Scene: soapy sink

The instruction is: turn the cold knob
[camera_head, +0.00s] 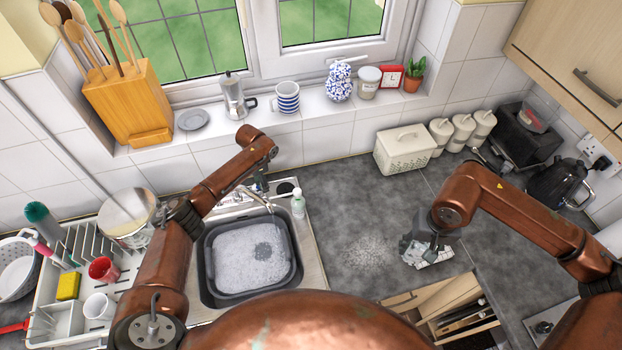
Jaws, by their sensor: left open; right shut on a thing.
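The metal tap (256,196) stands behind the sink, with its spout over a dark basin (208,270) full of suds. My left arm comes in from the left and bends down behind the tap. My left gripper (262,183) is open, small and partly hidden by its own arm, close to the tap's base. I cannot make out the cold knob separately or tell whether the gripper touches it. My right gripper (428,245) is shut on a patterned light cloth (432,258) at the counter, right of the sink.
A soap bottle (298,204) stands right of the tap. A dish rack (60,318) with a red cup (103,269) is at the left. A bread bin (404,150) and several canisters line the back wall. Spilled white grains (369,256) lie on the otherwise clear middle counter.

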